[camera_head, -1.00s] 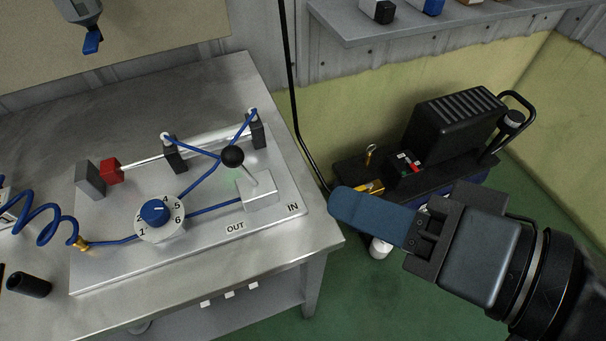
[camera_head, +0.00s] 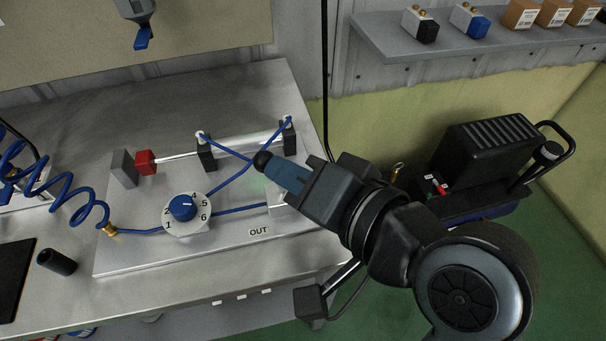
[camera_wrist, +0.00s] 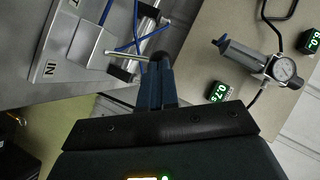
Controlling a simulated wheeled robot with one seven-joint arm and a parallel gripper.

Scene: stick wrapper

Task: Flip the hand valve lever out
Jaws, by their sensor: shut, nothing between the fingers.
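The hand valve is a silver block (camera_head: 279,205) on the metal plate, mostly hidden behind my gripper. Its lever is a thin silver rod with a black ball knob (camera_head: 262,161). In the wrist view the rod (camera_wrist: 123,54) runs from the block to the knob (camera_wrist: 160,57). My gripper (camera_head: 273,170) is shut and empty. Its blue fingertips are right at the knob, on its right side in the head view. I cannot tell whether they touch it. The OUT label (camera_head: 258,231) shows in the head view; the IN label (camera_wrist: 50,68) shows in the wrist view.
On the same plate (camera_head: 130,255) stand a blue numbered dial (camera_head: 182,208), a cylinder with a red block (camera_head: 146,162), and blue hoses. A shelf (camera_head: 400,45) hangs at the back right.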

